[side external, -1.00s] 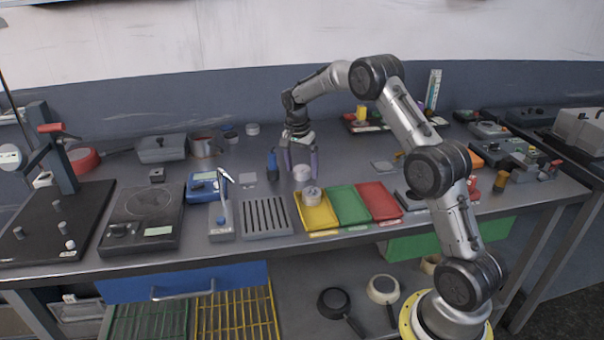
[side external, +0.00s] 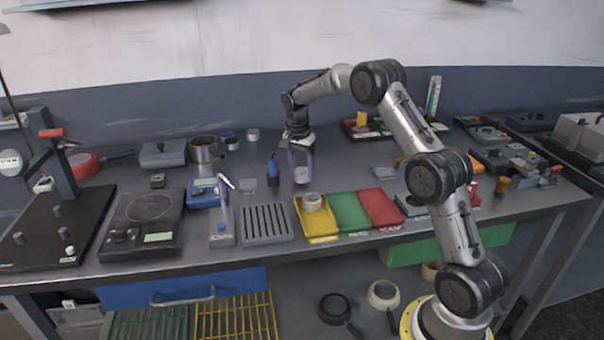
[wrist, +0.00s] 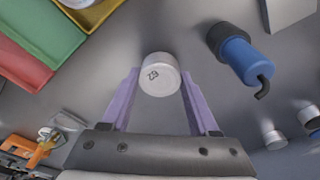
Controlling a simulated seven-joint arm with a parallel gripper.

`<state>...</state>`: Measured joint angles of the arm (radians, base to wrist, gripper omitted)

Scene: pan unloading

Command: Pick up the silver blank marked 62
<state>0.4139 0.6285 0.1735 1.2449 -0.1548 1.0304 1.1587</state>
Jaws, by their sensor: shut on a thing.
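The silver blank (wrist: 160,75) is a short, pale metal cylinder. Its top face carries dark digits that read 62 from one side, turned at an angle in the wrist view. My gripper (wrist: 159,82) has its two purple fingers on either side of the blank, shut on it. In the side view my gripper (side external: 301,168) points down over the bench, with the blank (side external: 301,176) low between the fingertips. Whether the blank is clear of the bench cannot be told.
Yellow (side external: 319,228), green (side external: 350,211) and red (side external: 380,207) trays stand in front. Another silver blank (side external: 312,201) sits in the yellow tray. More small cylinders stand behind.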

